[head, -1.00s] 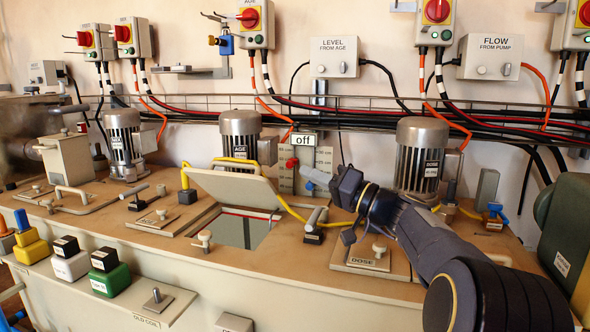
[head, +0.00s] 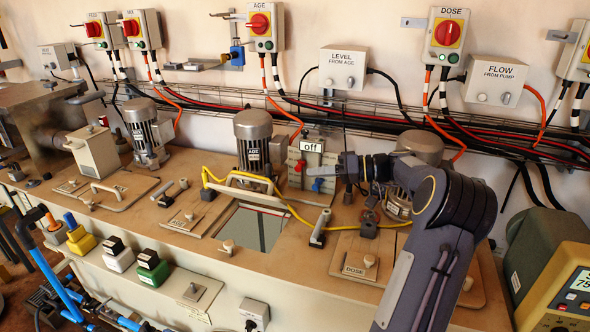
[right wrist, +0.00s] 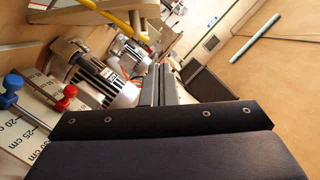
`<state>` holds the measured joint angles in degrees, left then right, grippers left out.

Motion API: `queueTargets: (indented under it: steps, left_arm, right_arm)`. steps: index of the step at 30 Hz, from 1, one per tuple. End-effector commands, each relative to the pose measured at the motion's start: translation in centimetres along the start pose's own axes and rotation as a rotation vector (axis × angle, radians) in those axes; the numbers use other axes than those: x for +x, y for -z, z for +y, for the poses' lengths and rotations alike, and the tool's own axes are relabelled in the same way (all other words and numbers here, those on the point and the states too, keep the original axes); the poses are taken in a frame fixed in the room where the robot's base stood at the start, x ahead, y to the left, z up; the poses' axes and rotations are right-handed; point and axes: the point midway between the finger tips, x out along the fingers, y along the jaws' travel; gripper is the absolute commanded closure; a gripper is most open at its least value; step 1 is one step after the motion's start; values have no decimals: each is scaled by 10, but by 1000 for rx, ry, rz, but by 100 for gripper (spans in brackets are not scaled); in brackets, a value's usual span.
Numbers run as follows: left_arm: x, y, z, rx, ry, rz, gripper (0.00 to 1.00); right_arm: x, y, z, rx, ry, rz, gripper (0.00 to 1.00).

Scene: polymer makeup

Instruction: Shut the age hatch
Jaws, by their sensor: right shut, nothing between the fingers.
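The age hatch is an opening (head: 258,228) in the tan deck in front of the AGE motor (head: 253,140). Its lid (head: 252,186) stands raised at the back edge of the opening and shows nearly edge-on in the head view. A yellow hose (head: 296,213) passes beside it. My right gripper (head: 346,167) is shut and empty, right of the lid and apart from it, near the scale board with the "off" sign (head: 312,146). In the right wrist view its closed fingers (right wrist: 162,85) point away over the deck. My left gripper is not in view.
The blue knob (head: 318,185) and red knob (head: 298,166) are close to my right gripper. A black-handled lever (head: 320,228) stands right of the opening. Green and white blocks (head: 153,268) sit on the front ledge.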

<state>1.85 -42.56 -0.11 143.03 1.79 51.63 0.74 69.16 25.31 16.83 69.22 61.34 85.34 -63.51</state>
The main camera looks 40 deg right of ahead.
Motion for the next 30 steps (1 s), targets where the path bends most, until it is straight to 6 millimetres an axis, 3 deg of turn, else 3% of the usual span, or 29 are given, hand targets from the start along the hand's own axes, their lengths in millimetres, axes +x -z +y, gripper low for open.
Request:
queueTargets:
  steps: [14,21,30]
  left_arm:
    - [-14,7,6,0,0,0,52]
    - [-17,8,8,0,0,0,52]
    - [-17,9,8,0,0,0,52]
  right_arm:
    - [95,1,-2,1,5,-1,100]
    - [102,-31,-1,2,0,1,100]
    - [104,-39,0,-1,0,2,100]
